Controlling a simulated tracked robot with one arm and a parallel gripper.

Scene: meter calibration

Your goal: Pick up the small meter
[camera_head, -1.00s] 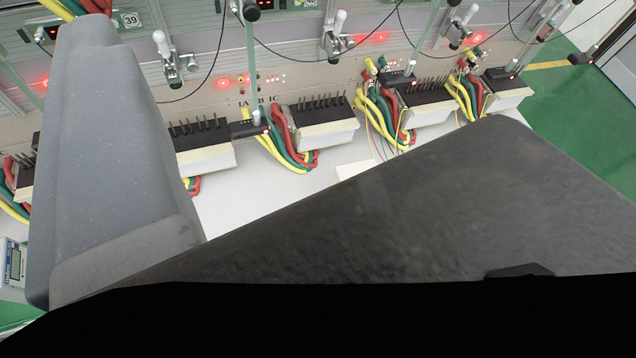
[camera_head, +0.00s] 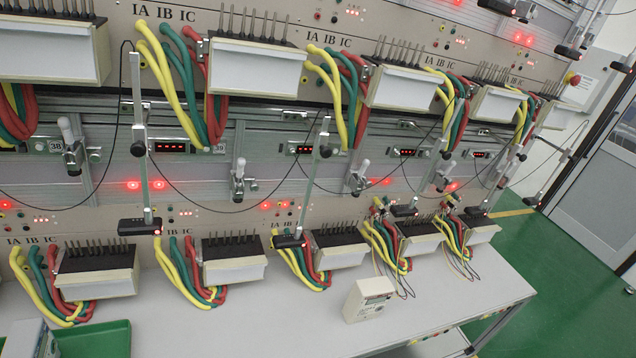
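A small cream-white box-shaped meter (camera_head: 368,299) stands by itself on the white table, right of the picture's middle and in front of the row of terminal blocks. It has a grey panel on its upper face and sits turned at an angle. A second grey-white device (camera_head: 28,340) is cut off by the bottom left corner, so I cannot tell its full shape. My gripper is not in view.
The white table (camera_head: 240,325) is clear between a green tray (camera_head: 95,342) at the lower left and the small meter. Behind stands a rack with black-and-white terminal blocks (camera_head: 233,259), coloured cables, upright rods and clamps. Green floor (camera_head: 560,270) lies right.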

